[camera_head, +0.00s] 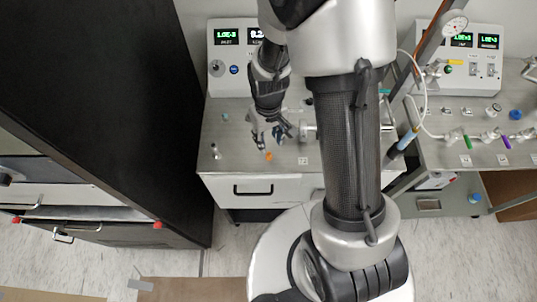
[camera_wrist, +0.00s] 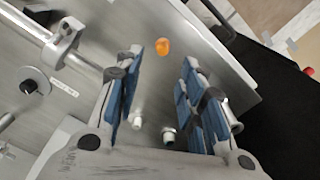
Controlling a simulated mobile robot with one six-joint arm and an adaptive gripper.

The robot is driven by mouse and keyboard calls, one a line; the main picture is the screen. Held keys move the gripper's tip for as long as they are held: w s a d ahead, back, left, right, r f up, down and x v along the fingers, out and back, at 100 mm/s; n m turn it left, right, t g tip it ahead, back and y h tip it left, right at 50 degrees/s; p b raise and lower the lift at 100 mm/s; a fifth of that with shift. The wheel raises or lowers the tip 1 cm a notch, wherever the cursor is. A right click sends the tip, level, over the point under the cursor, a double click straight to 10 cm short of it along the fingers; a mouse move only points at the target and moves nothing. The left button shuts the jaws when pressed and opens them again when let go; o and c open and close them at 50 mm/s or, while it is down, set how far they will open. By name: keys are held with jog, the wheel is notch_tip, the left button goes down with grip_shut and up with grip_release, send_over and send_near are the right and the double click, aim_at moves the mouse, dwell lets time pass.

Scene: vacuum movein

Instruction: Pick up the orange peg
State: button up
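The orange peg (camera_wrist: 163,46) stands on the grey metal bench top (camera_wrist: 185,85), beyond and between my fingertips in the wrist view. In the head view the orange peg (camera_head: 268,156) is a small spot near the front edge of the bench, just below my gripper (camera_head: 267,143). My gripper (camera_wrist: 165,70) is open, with blue-padded fingers spread apart and nothing between them at the tips. I cannot tell its exact height above the bench.
Two small white pegs (camera_wrist: 137,122) (camera_wrist: 169,134) stand on the bench near my gripper's base in the wrist view. A metal pipe fitting (camera_wrist: 62,38) lies to the left. A black cabinet (camera_head: 120,100) stands left of the bench. Gauge panels (camera_head: 228,60) stand behind it.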

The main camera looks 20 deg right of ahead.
aim_at(269, 153)
notch_tip(269, 153, down, 2)
jog(key=shift+f, duration=0.25)
jog(key=f, duration=0.1)
jog(key=f+b, duration=0.1)
jog(key=f, duration=0.3)
jog(key=shift+s+a+b, duration=0.1)
jog(key=shift+s+b, duration=0.15)
jog(key=shift+b, duration=0.1)
grip_shut()
